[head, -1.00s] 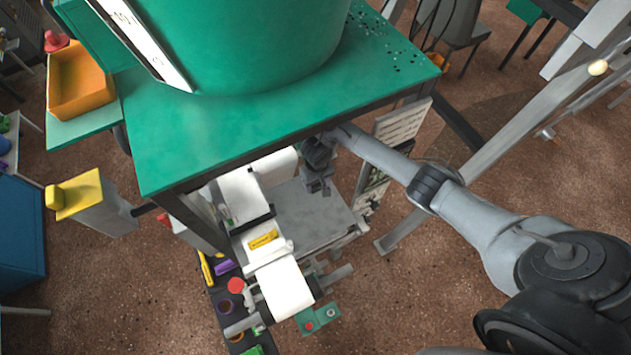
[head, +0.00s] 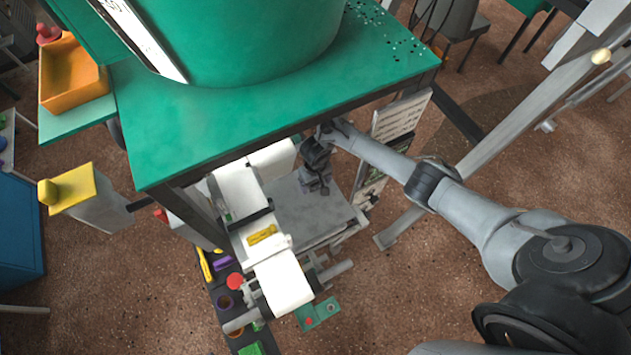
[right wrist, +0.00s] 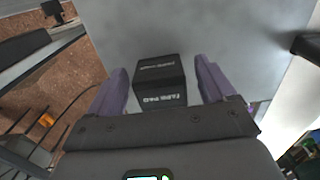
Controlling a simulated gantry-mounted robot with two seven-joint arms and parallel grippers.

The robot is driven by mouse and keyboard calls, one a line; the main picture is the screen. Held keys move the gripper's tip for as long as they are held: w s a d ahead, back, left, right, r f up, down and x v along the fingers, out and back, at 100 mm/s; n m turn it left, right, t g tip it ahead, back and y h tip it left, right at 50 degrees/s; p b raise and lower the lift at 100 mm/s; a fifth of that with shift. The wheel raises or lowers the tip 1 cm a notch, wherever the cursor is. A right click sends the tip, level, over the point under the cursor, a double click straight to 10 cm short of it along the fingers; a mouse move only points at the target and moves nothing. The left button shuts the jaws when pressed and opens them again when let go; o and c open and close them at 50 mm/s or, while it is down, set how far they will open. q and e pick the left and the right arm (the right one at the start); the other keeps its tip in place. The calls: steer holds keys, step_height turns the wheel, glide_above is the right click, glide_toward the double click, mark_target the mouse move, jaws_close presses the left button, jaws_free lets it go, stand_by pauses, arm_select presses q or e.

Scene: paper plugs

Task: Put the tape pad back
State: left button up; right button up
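The tape pad (right wrist: 160,84) is a small black block with white lettering, seen in the right wrist view against a grey surface. My right gripper (right wrist: 161,68) is open, with one purple finger on each side of the pad and a visible gap on both sides. In the head view my right gripper (head: 316,178) reaches down over the grey shelf (head: 300,218) of the machine, below the green tabletop's edge. The pad cannot be made out apart from the dark gripper there. My left gripper is not in view.
The green table (head: 230,120) overhangs the machine, close to my right wrist. White paper rolls (head: 283,283) and a yellow label (head: 262,235) lie left of the shelf.

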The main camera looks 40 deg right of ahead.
steer(key=shift+r+p, duration=0.6)
steer(key=shift+r, duration=1.5)
